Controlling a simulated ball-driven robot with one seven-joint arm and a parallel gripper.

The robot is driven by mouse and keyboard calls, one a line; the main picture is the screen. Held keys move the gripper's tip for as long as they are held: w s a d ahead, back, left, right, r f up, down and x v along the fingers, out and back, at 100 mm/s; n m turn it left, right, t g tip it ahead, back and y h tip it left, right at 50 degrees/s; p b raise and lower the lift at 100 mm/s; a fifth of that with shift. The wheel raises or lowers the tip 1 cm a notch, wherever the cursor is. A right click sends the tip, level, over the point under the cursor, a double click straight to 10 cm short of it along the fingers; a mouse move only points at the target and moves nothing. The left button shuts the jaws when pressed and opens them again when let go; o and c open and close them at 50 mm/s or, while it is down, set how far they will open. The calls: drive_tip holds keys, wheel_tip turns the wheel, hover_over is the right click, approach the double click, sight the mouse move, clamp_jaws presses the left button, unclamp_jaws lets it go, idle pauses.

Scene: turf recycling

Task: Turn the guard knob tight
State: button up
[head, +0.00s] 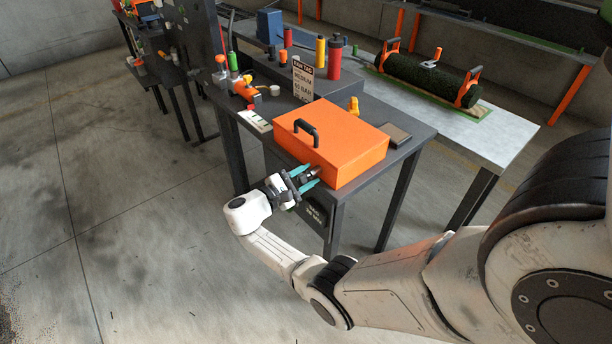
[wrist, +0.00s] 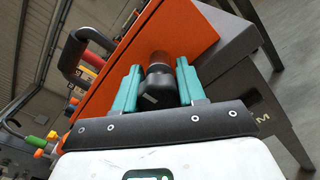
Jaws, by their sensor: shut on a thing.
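The orange guard box (head: 345,140) with a black handle (head: 297,131) sits on the dark table; its orange side also fills the upper wrist view (wrist: 190,35). The guard knob (wrist: 158,80) is dark and round and sticks out of the guard's side, between my teal fingers in the wrist view. My gripper (head: 309,178) is at the guard's near left face, with a finger on each side of the knob (head: 314,170). It is shut on the knob. The knob's far end and its seat in the guard are partly hidden.
A turf roll (head: 425,75) lies on the pale bench behind. The floor at left is clear.

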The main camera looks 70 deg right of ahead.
drive_tip(key=o, duration=0.8)
drive_tip(key=b+v, duration=0.2)
drive_tip(key=v, duration=0.8)
drive_tip(key=shift+w+a, duration=0.2)
drive_tip(key=shift+a, duration=0.15)
drive_tip(key=s+a+f+m+t+y, duration=0.3)
drive_tip(key=s+a+f+t+y, duration=0.4)
drive_tip(key=s+a+f, duration=0.4)
drive_tip(key=s+a+t+y, duration=0.1)
drive_tip(key=s+a+y, duration=0.1)
drive_tip(key=a, duration=0.2)
drive_tip(key=s+a+r+m+t+y, duration=0.1)
drive_tip(key=s+a+y, duration=0.1)
drive_tip(key=a+y, duration=0.1)
drive_tip(key=s+a+r+t+y, duration=0.1)
drive_tip(key=s+a+y, duration=0.1)
drive_tip(key=a, duration=0.3)
drive_tip(key=shift+s+a+r+m+t+y, duration=0.15)
drive_tip(key=shift+m+t+y, duration=0.15)
drive_tip(key=shift+y, duration=0.2)
